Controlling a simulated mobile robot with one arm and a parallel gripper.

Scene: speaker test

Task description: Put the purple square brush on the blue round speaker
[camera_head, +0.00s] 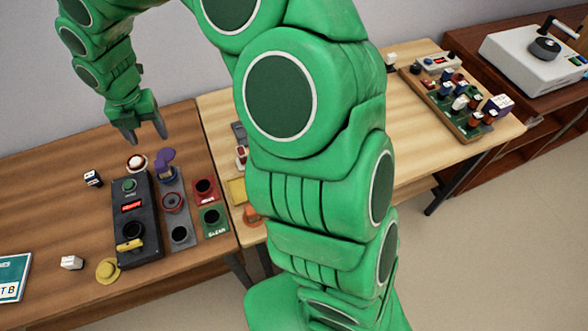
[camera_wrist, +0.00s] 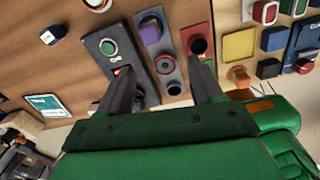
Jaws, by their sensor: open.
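A purple piece (camera_head: 165,159), which looks like the purple brush, stands at the far end of a grey strip (camera_head: 178,215) on the brown table. It also shows in the wrist view (camera_wrist: 150,33). The strip also bears a red-ringed round part (camera_head: 172,202) and a dark round part (camera_head: 179,234). I cannot make out a blue round speaker for certain. My gripper (camera_head: 145,137) is open and empty, above the back of the table and apart from the purple piece. In the wrist view its fingers (camera_wrist: 157,75) spread wide over the strip and black box.
A black box (camera_head: 151,194) with a green button and yellow handle stands left of the strip. Red and green plates lie right. A red-and-white round part (camera_head: 137,162) is behind. A loaded tray (camera_head: 430,105) and a turntable (camera_head: 540,60) are farther right. My arm hides the middle.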

